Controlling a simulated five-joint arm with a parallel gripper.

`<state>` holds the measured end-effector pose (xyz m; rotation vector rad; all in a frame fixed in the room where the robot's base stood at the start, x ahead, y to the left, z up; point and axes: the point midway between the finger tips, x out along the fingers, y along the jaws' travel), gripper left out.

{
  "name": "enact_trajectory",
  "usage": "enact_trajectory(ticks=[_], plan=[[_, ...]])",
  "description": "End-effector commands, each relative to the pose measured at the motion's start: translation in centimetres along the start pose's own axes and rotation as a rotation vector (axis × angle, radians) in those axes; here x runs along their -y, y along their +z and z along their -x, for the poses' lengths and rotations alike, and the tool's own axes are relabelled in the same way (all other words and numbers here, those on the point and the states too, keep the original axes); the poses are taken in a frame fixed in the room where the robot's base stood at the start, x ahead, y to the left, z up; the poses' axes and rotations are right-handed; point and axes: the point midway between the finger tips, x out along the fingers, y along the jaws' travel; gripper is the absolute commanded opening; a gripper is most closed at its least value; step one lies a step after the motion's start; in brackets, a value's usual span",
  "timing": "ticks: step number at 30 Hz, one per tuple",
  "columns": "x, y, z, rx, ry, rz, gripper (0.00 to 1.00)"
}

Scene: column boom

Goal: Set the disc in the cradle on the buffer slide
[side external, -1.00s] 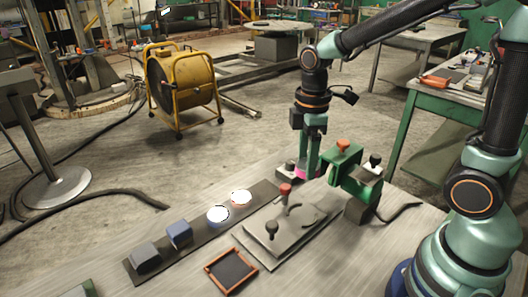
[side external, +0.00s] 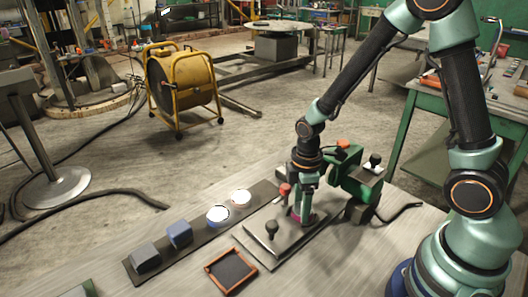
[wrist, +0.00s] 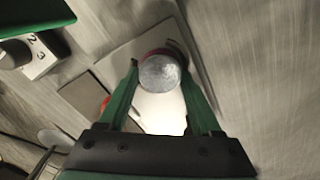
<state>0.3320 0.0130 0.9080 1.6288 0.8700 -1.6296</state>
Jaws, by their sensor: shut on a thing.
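My gripper (side external: 304,212) is low over the flat grey plate (side external: 262,246), which seems to be the buffer slide. It is shut on the disc (side external: 304,219), which has a pink-red rim; in the wrist view the disc's round grey top (wrist: 160,72) lies between my green fingers. The disc is at the plate's right part, where the dark curved cradle showed before; the cradle is now largely hidden by my gripper. I cannot tell whether the disc is seated or slightly above. A black knob (side external: 271,228) and a red knob (side external: 285,190) stand on the plate.
A green device (side external: 362,185) with an orange-red knob stands close to the right of my gripper. A dark strip (side external: 200,238) with two blocks and two bright-ringed round pieces lies to the left. A wooden-framed dark tray (side external: 231,270) lies in front. Bare table shows at the front right.

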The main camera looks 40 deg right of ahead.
Motion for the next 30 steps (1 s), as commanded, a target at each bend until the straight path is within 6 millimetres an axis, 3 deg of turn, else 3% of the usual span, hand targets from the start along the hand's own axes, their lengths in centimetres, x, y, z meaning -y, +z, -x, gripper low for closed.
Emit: enact_trajectory(ticks=[10, 11, 12, 13, 23, 30], plan=[[0.0, 0.0, -0.3, 0.000, 0.000, 0.000, 0.00], [0.0, 0.0, -0.3, 0.000, 0.000, 0.000, 0.73], [0.0, 0.0, -0.3, 0.000, 0.000, 0.000, 0.89], [0.0, 0.0, -0.3, 0.000, 0.000, 0.000, 0.96], [0.0, 0.0, -0.2, -0.001, 0.001, 0.000, 0.96], [-0.1, -0.1, 2.0, -0.004, 0.005, 0.000, 0.96]])
